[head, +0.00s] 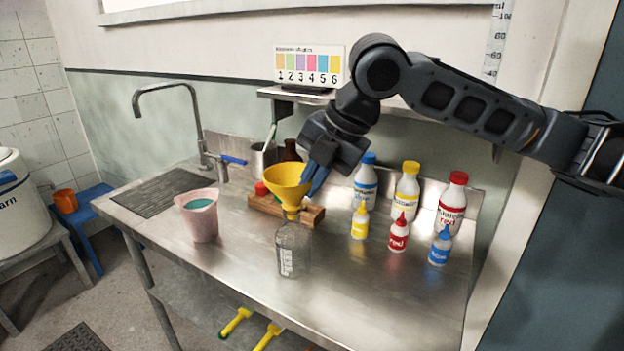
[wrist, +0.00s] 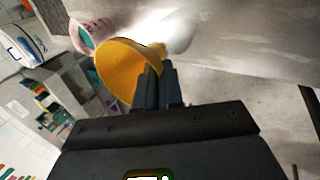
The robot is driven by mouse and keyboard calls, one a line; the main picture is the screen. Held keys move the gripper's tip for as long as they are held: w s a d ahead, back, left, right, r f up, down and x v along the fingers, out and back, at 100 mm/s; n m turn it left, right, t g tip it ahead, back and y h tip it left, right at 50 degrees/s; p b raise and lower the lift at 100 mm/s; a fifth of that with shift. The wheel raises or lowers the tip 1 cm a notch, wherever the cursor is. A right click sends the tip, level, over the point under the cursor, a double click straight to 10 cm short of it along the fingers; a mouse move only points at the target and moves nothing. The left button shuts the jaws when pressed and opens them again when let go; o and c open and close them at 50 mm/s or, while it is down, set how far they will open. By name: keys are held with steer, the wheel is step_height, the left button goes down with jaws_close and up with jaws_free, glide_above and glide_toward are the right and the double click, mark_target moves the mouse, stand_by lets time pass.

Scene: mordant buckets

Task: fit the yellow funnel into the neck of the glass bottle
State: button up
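The yellow funnel (head: 287,182) is upright, wide mouth up, above the glass bottle (head: 293,252) on the steel bench. Its spout overlaps the bottle's neck in the head view; I cannot tell whether the tip is inside the neck or only in line with it. My gripper (head: 311,180) is at the funnel's right side, its blue fingers shut on the funnel's wall. In the wrist view the funnel (wrist: 122,72) lies against my fingers (wrist: 160,88), its spout pointing to the upper right. I cannot make out the bottle there.
A pink jug (head: 202,218) with teal liquid stands left of the bottle. A wooden block (head: 313,214) is behind it. Right are small dropper bottles (head: 398,236) and larger capped bottles (head: 452,205). The bench front is clear.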

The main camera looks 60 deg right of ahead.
steer(key=o, duration=0.5)
steer(key=shift+o, duration=0.2)
steer(key=shift+r, duration=0.1)
steer(key=v, duration=0.7)
steer(key=shift+s+r, duration=0.2)
steer(key=shift+r, duration=0.05)
